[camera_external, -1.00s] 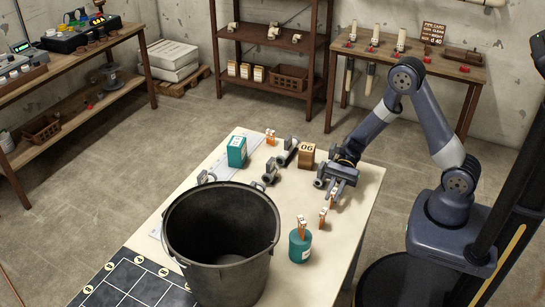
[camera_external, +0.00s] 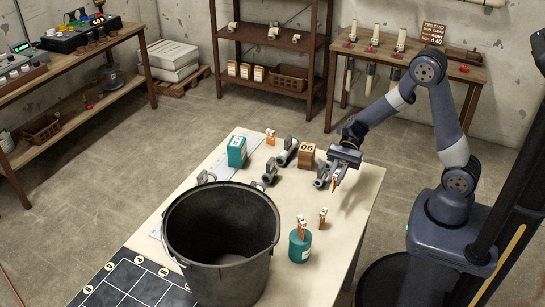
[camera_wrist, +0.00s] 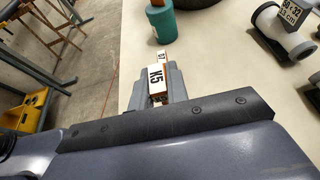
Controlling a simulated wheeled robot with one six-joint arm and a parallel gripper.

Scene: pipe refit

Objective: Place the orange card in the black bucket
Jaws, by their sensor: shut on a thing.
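The black bucket (camera_external: 228,285) stands upright and open-topped at the near side of the table. My gripper (camera_external: 337,176) is above the right part of the table, behind and to the right of the bucket. It is shut on a small orange card (camera_external: 334,183) with a white label, which hangs below the jaws. A second orange card (camera_external: 323,213) stands on the table nearer the bucket. Another orange card (camera_external: 301,225) is at the top of a teal bottle, and one (camera_external: 270,136) stands at the back.
The teal bottle (camera_external: 300,246) stands right of the bucket. Grey pipe fittings (camera_external: 287,153), a brown block (camera_external: 306,156) and a teal box (camera_external: 236,152) are farther back. A dark marked mat (camera_external: 125,285) lies left of the bucket. The table's right edge is clear.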

